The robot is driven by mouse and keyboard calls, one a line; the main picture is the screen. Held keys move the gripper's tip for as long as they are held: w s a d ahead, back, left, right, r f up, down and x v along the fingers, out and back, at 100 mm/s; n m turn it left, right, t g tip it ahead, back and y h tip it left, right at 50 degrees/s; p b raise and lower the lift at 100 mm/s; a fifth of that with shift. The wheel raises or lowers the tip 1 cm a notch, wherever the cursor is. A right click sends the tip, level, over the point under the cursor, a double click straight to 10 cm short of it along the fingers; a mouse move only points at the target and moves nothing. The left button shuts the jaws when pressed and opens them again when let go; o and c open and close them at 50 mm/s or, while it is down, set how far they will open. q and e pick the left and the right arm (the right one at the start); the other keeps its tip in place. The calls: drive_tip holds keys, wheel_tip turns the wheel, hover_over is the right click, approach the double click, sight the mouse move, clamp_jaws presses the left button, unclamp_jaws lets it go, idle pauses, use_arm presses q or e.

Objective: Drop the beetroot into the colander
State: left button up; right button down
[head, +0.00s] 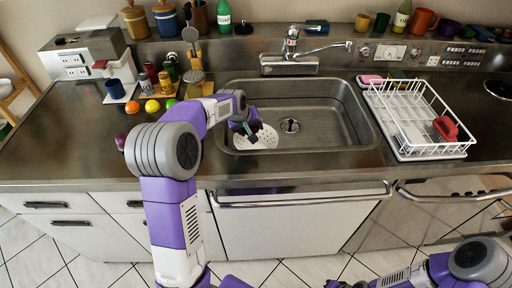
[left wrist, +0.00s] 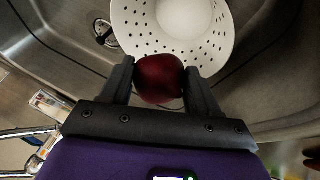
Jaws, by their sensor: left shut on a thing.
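The dark red beetroot (left wrist: 160,78) is held between the fingers of my left gripper (left wrist: 158,88), which is shut on it. The white perforated colander (left wrist: 222,38) shows behind the beetroot in the left wrist view. The beetroot overlaps the colander's near rim in that picture; I cannot tell the height between them. In the head view the colander (head: 265,140) sits in the left part of the sink, with my left gripper (head: 246,131) over it, partly hiding it. Part of my right arm shows at the bottom right; its fingers are not clearly visible.
The steel sink (head: 345,128) is otherwise empty, with its drain in the middle. A white dish rack (head: 408,124) with a red item (head: 445,127) stands to the right. An orange (head: 152,106), a lemon and a purple vegetable (head: 120,141) lie on the left counter. The tap (head: 292,50) stands behind.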

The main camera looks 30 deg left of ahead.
use_arm(q)
drive_tip(key=o, duration=1.2)
drive_tip(key=p+v, duration=0.2)
drive_tip(key=v, duration=0.5)
drive_tip(key=shift+r, duration=0.3)
drive_tip(key=shift+s, duration=0.1)
